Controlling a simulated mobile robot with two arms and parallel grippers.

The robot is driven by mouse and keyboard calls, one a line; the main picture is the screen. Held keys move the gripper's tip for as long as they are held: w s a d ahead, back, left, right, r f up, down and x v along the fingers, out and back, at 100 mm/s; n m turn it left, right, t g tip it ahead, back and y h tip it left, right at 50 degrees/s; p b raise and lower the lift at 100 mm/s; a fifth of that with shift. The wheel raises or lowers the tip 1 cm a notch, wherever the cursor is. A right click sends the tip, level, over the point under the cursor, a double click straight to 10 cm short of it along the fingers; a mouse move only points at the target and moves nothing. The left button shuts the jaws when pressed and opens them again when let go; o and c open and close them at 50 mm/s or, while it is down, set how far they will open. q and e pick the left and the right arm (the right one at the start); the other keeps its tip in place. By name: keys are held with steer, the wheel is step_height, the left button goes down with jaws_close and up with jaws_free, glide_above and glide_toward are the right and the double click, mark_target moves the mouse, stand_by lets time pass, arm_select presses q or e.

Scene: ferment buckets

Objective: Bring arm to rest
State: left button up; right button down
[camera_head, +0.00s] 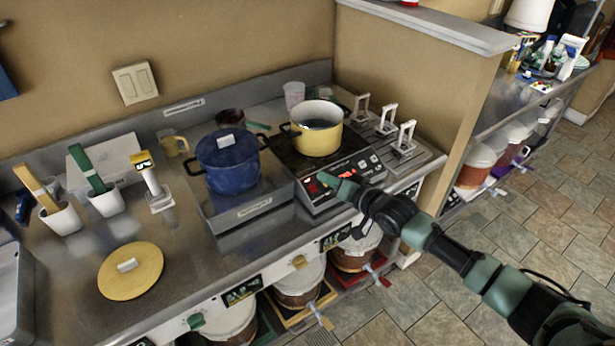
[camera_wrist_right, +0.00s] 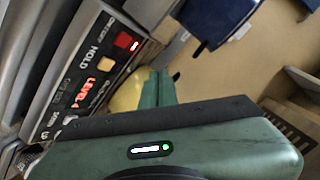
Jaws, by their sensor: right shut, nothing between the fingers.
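My right arm comes in from the lower right in the head view. Its green gripper (camera_head: 338,184) is shut and empty, at the front of the black cooktop (camera_head: 322,192) by its control panel. The right wrist view shows the shut fingers (camera_wrist_right: 158,88) beside the panel with its red lit display (camera_wrist_right: 80,95) reading "LEVEL" and a red button. A yellow pot (camera_head: 317,138) stands on the cooktop behind the gripper, with its lid off. My left gripper is not in view.
A blue lidded pot (camera_head: 229,170) stands left of the cooktop. A yellow lid (camera_head: 131,271) lies on the counter at left. White holders (camera_head: 107,202) with utensils stand at the back left. Metal racks (camera_head: 405,140) stand at right. White-lidded buckets (camera_head: 300,286) sit under the counter.

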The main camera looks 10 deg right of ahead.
steer(key=s+a+f+n+g+h, duration=0.15)
steer(key=s+a+f, duration=0.25)
steer(key=s, duration=0.5)
steer(key=s+a+f+n+g, duration=0.3)
steer(key=s+a+f, duration=0.2)
steer(key=s, duration=0.4)
steer(key=s+d+n+g+h, duration=0.1)
steer(key=s+d+g+h, duration=0.2)
steer(key=s, duration=0.8)
steer(key=s+d+g+h, duration=0.25)
steer(key=s+d, duration=0.35)
steer(key=s, duration=0.5)
step_height(320, 180, down, 32)
steer(key=s+g+y+b, duration=0.1)
steer(key=s+g+b, duration=0.1)
steer(key=b, duration=0.3)
steer(key=s+d+f+b, duration=0.2)
steer(key=s+f, duration=1.4)
steer(key=f, duration=0.2)
steer(key=shift+d+g+b, duration=0.3)
steer(key=shift+d+g, duration=0.05)
steer(key=shift+g, duration=0.05)
